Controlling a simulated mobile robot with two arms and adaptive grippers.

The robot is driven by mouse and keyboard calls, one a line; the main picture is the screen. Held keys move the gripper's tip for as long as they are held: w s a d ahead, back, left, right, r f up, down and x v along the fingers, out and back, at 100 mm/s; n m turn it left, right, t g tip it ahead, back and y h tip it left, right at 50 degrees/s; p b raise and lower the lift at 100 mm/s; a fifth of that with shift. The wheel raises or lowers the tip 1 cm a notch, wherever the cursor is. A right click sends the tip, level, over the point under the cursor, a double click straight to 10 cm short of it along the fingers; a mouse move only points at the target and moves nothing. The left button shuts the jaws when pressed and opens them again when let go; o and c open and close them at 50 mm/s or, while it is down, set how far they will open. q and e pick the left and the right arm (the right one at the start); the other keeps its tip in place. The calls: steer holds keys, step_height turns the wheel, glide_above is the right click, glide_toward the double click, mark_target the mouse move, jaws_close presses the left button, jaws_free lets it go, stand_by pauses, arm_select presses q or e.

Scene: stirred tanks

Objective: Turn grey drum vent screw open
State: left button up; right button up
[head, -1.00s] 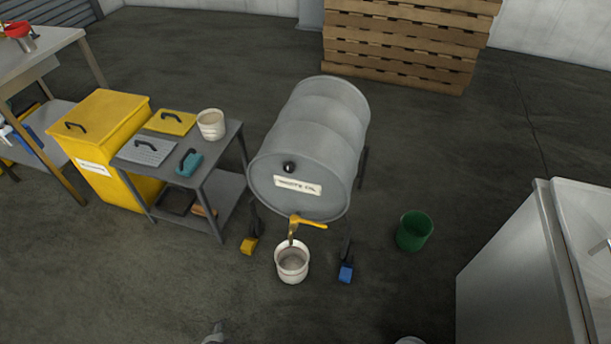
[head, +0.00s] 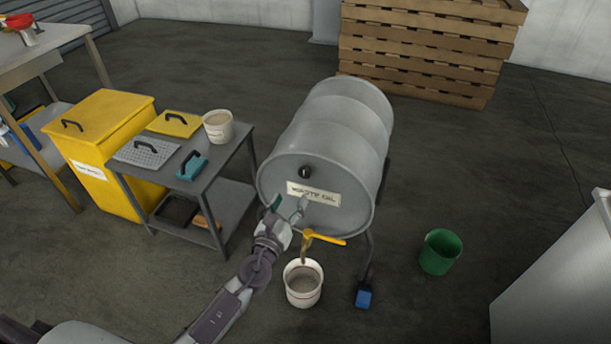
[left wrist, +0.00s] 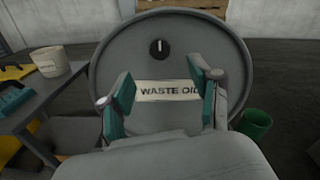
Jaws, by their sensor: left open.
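The grey drum (head: 335,130) lies on its side on a stand, its round end facing me with a "WASTE OIL" label (head: 313,194). The black vent screw (head: 304,172) sits above the label; in the left wrist view the vent screw (left wrist: 159,49) shows a pale upright mark. My left gripper (head: 289,206) is in front of the drum's end, below and left of the screw. In the left wrist view my left gripper (left wrist: 165,92) has its fingers spread, with the label seen between them and the screw beyond, apart from the fingers. My right gripper is not in view.
A yellow-handled tap (head: 322,238) is under the label, above a white bucket (head: 303,284) on the floor. A grey cart (head: 222,165) and yellow bin (head: 98,150) stand left. A green bucket (head: 440,252) stands right, with clear floor around it.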

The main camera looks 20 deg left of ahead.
mark_target(303, 174)
arm_select(q)
steer(key=w+b, duration=0.2)
steer(key=w, duration=0.8)
steer(key=shift+w+d+f, duration=0.1)
steer(key=shift+w+d, duration=0.05)
steer(key=shift+w, duration=0.25)
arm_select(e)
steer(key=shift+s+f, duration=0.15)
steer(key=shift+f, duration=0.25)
arm_select(q)
steer(key=c, duration=1.1)
steer(key=shift+c, duration=0.2)
